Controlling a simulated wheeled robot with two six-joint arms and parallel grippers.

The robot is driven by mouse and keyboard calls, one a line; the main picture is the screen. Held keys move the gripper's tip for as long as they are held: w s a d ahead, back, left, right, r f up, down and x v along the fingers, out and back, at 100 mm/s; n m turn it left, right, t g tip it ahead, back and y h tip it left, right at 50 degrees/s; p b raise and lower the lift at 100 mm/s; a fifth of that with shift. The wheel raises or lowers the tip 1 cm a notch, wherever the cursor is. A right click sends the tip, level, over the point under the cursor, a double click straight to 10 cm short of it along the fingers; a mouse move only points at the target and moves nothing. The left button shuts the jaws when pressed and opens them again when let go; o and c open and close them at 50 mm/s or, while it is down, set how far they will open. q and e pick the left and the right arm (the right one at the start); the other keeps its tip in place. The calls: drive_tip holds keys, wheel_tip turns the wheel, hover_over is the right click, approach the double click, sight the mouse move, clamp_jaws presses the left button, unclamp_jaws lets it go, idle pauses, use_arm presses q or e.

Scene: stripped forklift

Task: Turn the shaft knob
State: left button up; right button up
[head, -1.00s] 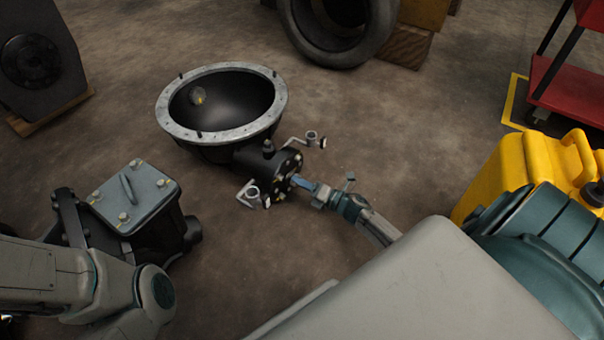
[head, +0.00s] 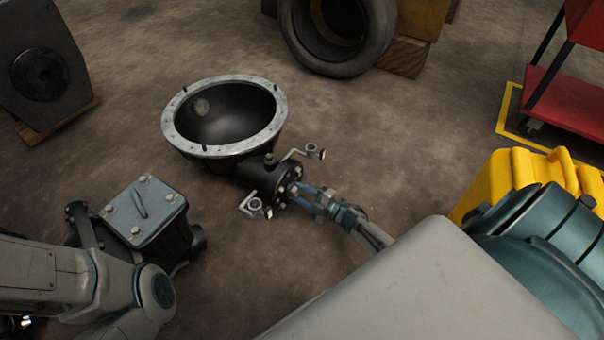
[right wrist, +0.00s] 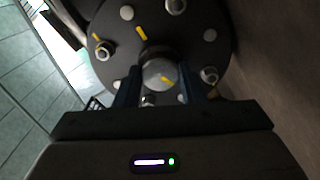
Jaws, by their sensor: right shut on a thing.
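The shaft knob (right wrist: 158,74) is a round grey end with a yellow mark, in the middle of a dark round flange (right wrist: 205,45) ringed with bolts. Another yellow mark is on the flange above it, up and left of the knob's own mark. My right gripper (head: 298,190) has its two blue fingers at the flange end of the black housing (head: 263,176). In the right wrist view the fingers (right wrist: 160,88) are shut on the knob, one on each side. In the head view the knob is mostly hidden by them. My left arm shows at lower left; its gripper is out of sight.
A wide black bowl with a grey rim (head: 275,130) joins the housing. Two bent levers (head: 255,208) stick out beside the flange. A grey-lidded box (head: 142,208) is at left, a yellow can (head: 515,168) at right, a tyre (head: 350,62) behind.

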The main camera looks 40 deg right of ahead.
drive_tip(key=m+p, duration=0.1)
drive_tip(key=m, duration=0.3)
drive_tip(key=shift+m, duration=0.4)
drive_tip(key=shift+p, duration=0.3)
drive_tip(key=o, duration=1)
